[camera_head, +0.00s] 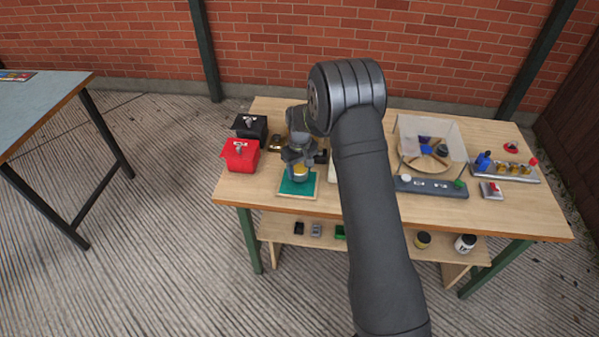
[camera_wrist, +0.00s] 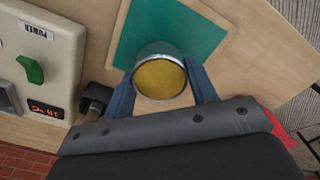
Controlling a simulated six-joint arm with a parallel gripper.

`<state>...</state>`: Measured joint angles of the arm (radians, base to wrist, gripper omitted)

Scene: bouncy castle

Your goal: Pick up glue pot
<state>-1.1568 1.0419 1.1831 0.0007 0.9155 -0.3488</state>
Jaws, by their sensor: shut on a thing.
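The glue pot (camera_wrist: 160,80) looks like a short round metal tin with a yellow-amber top, seen from above in the wrist view. My gripper (camera_wrist: 163,88) is shut on it, with a blue finger on either side. In the head view the pot (camera_head: 299,169) shows as a small yellow patch under my gripper (camera_head: 299,168). It is over a green mat (camera_head: 297,187) on a light wooden board. I cannot tell whether the pot rests on the mat or is just above it. My gripper hides part of it in the head view.
A red box (camera_head: 240,158) and a black box (camera_head: 249,128) stand left of the mat. A cream unit with a green switch (camera_wrist: 30,69) stands close beside it. A clear-sided round tray (camera_head: 427,160) and a grey control strip (camera_head: 430,187) are to the right.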

